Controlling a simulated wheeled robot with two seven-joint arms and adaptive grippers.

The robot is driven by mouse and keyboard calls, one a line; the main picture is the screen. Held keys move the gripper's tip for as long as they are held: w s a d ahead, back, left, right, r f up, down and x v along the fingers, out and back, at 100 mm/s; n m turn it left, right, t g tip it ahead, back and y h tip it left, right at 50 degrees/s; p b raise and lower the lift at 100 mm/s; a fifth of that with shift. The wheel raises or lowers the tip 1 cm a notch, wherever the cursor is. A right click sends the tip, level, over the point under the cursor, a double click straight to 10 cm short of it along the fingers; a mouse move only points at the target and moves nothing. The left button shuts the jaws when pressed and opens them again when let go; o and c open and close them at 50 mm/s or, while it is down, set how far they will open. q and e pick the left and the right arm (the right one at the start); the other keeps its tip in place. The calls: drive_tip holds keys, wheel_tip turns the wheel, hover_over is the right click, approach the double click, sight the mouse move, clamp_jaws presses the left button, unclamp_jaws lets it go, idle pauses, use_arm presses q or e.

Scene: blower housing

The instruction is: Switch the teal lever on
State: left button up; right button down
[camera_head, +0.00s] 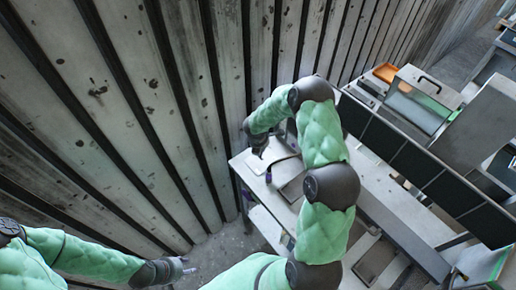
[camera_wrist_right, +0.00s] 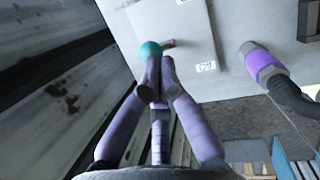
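In the right wrist view the teal lever knob (camera_wrist_right: 150,49) is a round ball on a short grey stem (camera_wrist_right: 168,43), in front of a pale panel (camera_wrist_right: 190,25). My right gripper (camera_wrist_right: 153,85) has its purple fingers brought together, tips right at the near side of the knob. The knob shows beyond the tips, and contact is hard to tell. In the head view my right arm reaches over to the pale bench, and its gripper is mostly hidden. My left gripper (camera_head: 186,266) is at the lower left, away from the bench, fingers apart and empty.
A small white label (camera_wrist_right: 206,66) is on the panel. A purple-banded dark cylinder (camera_wrist_right: 263,64) stands out at the right. A ribbed metal wall (camera_head: 120,110) runs close on the left. A bench (camera_head: 395,200) with an orange tray (camera_head: 385,72) and boxes lies right.

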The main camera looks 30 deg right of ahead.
use_arm(q)
drive_tip(key=shift+f, duration=0.25)
use_arm(e)
drive_tip(key=shift+d+f, duration=0.15)
drive_tip(key=shift+d, duration=1.05)
